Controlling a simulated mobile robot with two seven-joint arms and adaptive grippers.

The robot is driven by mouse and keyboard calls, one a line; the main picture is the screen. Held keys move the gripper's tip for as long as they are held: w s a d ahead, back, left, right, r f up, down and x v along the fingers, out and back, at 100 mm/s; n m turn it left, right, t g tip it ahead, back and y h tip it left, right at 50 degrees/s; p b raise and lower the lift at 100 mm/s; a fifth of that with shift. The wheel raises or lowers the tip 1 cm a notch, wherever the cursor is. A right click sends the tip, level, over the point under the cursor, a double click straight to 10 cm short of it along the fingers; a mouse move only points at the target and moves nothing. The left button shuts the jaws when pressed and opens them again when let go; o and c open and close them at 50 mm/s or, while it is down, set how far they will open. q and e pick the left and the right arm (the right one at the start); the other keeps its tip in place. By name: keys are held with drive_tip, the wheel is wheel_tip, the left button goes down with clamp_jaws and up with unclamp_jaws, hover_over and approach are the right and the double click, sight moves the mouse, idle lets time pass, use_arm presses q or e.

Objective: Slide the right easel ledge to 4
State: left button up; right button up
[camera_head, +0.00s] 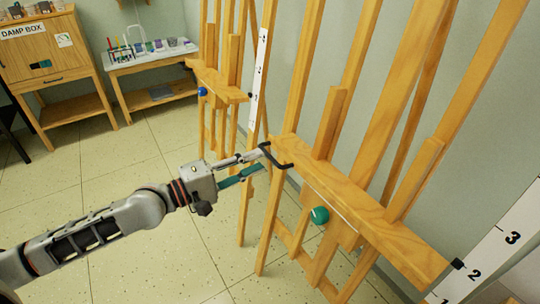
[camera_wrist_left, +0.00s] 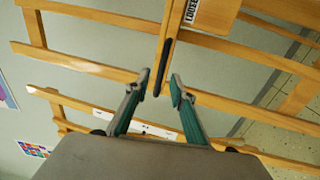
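The right easel's wooden ledge (camera_head: 365,208) runs across the easel uprights, with a teal knob (camera_head: 320,215) below it. A small black pointer (camera_head: 457,264) at its right end sits beside the 2 on the white scale (camera_head: 488,258); 3 is above. A black handle (camera_head: 275,157) projects from the ledge's left end. My left gripper (camera_head: 258,160) is at this handle. In the left wrist view its fingers (camera_wrist_left: 160,78) are apart, with the black handle (camera_wrist_left: 164,67) just ahead of and between the tips; contact cannot be told. My right gripper is not in view.
Another easel with a ledge (camera_head: 220,83) and blue knob (camera_head: 202,91) stands behind, left of the right easel, with its own scale (camera_head: 260,80). A wooden damp box (camera_head: 45,55) and white table (camera_head: 150,58) stand at the back left. The tiled floor (camera_head: 120,170) is clear.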

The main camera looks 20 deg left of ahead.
sight(269, 154)
use_arm(q)
drive_tip(key=shift+x, duration=2.55)
drive_tip(key=shift+f, duration=0.1)
clamp_jaws()
